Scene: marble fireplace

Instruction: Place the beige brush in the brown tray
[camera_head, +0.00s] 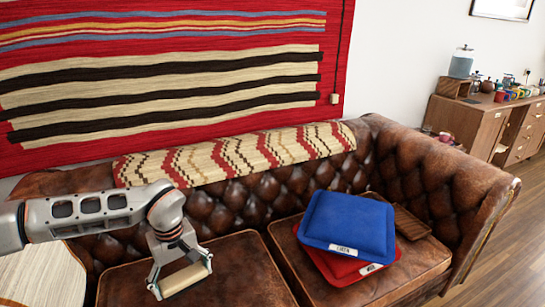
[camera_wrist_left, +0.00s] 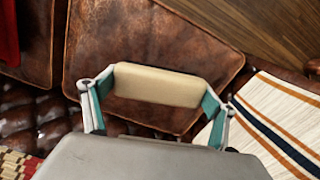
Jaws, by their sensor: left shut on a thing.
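The beige brush (camera_head: 183,278) is a pale block held lengthwise between the two fingers of my left gripper (camera_head: 181,276), above the left seat cushion of the brown leather sofa. In the left wrist view the brush (camera_wrist_left: 158,86) spans between the fingertips of the gripper (camera_wrist_left: 157,88), with brown leather behind it. A brown, ribbed, tray-like thing (camera_head: 411,223) lies on the right seat cushion, partly hidden by a blue folded or cushion-like item (camera_head: 347,222). My right gripper is not in view.
A red item (camera_head: 340,268) lies under the blue one. The sofa's tufted back (camera_head: 250,195) carries a patterned throw (camera_head: 235,155). The left seat cushion (camera_head: 240,270) is clear. A striped woven cloth (camera_wrist_left: 285,125) shows in the left wrist view. A wooden cabinet (camera_head: 468,122) stands at right.

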